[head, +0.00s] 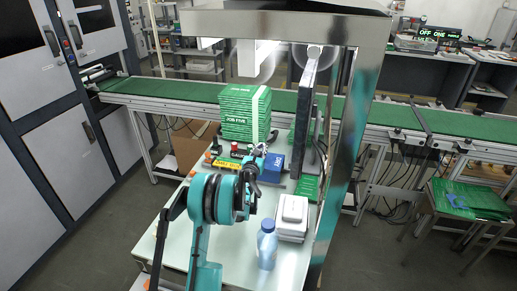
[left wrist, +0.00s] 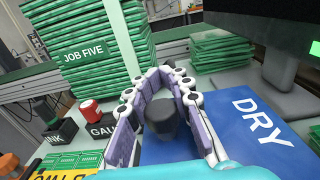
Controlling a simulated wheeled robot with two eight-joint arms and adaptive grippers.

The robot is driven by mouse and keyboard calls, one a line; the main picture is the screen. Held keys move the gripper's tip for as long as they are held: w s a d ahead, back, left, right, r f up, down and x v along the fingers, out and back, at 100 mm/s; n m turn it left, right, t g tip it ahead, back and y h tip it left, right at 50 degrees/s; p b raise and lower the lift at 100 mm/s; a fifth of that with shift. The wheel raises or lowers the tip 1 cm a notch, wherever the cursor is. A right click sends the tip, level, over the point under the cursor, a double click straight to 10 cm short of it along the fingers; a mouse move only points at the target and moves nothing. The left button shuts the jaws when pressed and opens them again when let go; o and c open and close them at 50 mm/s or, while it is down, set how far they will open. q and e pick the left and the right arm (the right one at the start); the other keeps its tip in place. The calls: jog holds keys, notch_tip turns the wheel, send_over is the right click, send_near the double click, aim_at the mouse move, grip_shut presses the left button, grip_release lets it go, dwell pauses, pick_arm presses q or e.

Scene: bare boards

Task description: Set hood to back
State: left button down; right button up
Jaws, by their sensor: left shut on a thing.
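A blue box (head: 271,169) lettered DRY stands on the pale bench; it fills the lower right of the left wrist view (left wrist: 235,125). A short dark knob (left wrist: 161,117) stands up from its top. My left gripper (head: 260,152) reaches over the box from the front. In the left wrist view its jointed fingers (left wrist: 164,78) close around the knob, one on each side, and partly hide it. No part marked as hood or back can be read. My right gripper is not in view.
A tall stack of green boards (head: 245,112) marked JOB FIVE stands behind the box. A red button (left wrist: 90,108) is left of it. A dark upright panel (head: 306,112) stands right. A bottle (head: 267,245) and white boxes (head: 292,217) stand in front. A metal post (head: 345,150) bounds the right.

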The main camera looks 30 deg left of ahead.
pick_arm(q)
jog(key=shift+d, duration=0.25)
jog(key=c, duration=1.3)
grip_release()
jog(key=shift+w, duration=0.1)
jog(key=shift+d, duration=0.1)
jog(key=v, duration=1.2)
